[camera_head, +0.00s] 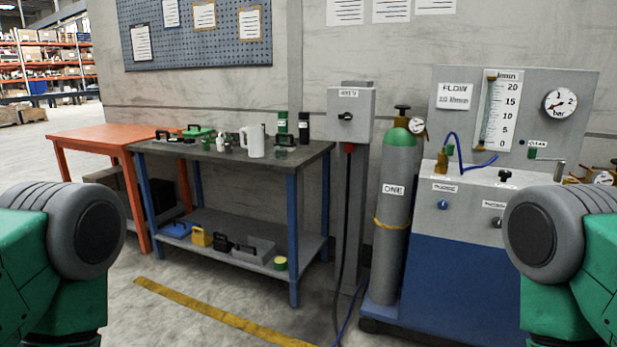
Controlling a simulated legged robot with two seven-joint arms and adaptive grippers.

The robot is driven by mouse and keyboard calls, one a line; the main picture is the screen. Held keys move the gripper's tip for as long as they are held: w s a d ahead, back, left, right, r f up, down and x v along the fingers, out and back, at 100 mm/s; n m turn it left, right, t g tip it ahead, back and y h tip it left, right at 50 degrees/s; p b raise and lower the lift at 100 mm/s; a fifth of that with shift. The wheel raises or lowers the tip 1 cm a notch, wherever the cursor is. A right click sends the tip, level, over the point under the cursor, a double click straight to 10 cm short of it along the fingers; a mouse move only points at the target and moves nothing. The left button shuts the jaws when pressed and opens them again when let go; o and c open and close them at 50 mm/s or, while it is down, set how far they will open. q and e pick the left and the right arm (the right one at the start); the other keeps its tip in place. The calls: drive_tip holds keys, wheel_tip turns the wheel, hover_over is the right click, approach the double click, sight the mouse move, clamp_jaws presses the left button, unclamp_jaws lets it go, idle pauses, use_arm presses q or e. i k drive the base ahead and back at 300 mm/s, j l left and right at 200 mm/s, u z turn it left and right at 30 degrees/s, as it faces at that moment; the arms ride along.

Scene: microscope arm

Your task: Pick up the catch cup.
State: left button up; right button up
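No object is labelled as the catch cup, and I cannot tell which one it is. A light grey jug-like vessel (256,141) stands upright on the dark top of the workbench (318,150). A small green and yellow round container (280,263) sits on the bench's lower shelf near its front right. A small dark green-topped item (285,141) stands right of the jug. Green and grey links of my two arms show at the left and right edges. Neither of my grippers is in view.
An orange table (95,133) adjoins the bench on the left. A grey gas cylinder (394,215) and a blue-and-grey flow cabinet (455,260) stand to the right, with a switch box (350,113) on a post between. Floor before the bench is open, with a yellow stripe (220,312).

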sight(280, 148)
drive_tip(key=i+u, duration=0.1)
drive_tip(key=i, duration=0.3)
drive_tip(key=i+l+u, duration=0.15)
drive_tip(key=i, duration=0.25)
drive_tip(key=i+j+z, duration=0.1)
drive_tip(key=i+z, duration=0.25)
drive_tip(key=i, duration=0.6)
